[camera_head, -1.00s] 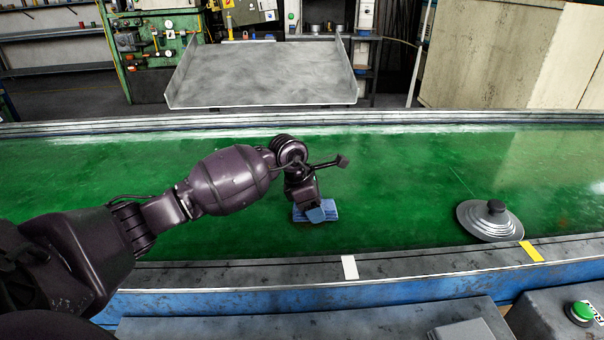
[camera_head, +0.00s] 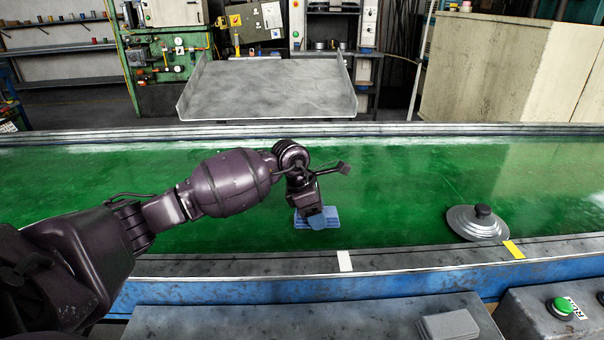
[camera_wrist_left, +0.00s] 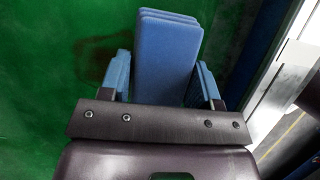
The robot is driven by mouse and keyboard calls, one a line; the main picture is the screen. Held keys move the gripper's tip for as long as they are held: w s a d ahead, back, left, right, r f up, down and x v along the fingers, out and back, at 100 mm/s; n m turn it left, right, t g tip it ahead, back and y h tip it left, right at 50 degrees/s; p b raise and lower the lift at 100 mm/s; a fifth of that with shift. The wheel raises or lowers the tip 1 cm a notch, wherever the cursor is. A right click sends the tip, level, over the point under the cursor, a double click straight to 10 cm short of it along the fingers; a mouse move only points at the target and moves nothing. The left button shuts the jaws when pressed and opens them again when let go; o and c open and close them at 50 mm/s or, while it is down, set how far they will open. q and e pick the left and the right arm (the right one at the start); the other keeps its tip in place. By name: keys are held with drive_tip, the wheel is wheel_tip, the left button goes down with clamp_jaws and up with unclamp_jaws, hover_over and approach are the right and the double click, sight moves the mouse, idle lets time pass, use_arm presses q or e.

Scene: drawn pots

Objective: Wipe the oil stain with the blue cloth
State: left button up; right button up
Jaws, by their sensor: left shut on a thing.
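The blue cloth (camera_head: 303,218) is a folded, layered pad low at the green belt, left of the middle of the head view. My left gripper (camera_head: 317,215) points down over it. In the left wrist view the cloth (camera_wrist_left: 167,55) sits between the two blue fingertips of my left gripper (camera_wrist_left: 163,85), which is shut on it. Whether the cloth touches the belt is hard to tell. A faint dark patch (camera_wrist_left: 93,68) shows on the green left of the cloth in the wrist view; I cannot tell whether it is the oil stain or shadow. My right gripper is not in view.
A grey lid with a black knob (camera_head: 477,222) lies on the green belt (camera_head: 400,190) to the right. White (camera_head: 344,260) and yellow (camera_head: 513,249) marks sit on the near rail. A metal tray (camera_head: 268,90) stands beyond the belt. Much of the belt is clear.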

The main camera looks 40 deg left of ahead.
use_arm(q)
wheel_tip(320, 180, up, 2)
drive_tip(key=shift+r, duration=0.15)
wheel_tip(320, 180, up, 2)
drive_tip(key=shift+r+p, duration=0.1)
drive_tip(key=shift+p, duration=0.6)
drive_tip(key=shift+r, duration=0.25)
drive_tip(key=shift+f, duration=0.1)
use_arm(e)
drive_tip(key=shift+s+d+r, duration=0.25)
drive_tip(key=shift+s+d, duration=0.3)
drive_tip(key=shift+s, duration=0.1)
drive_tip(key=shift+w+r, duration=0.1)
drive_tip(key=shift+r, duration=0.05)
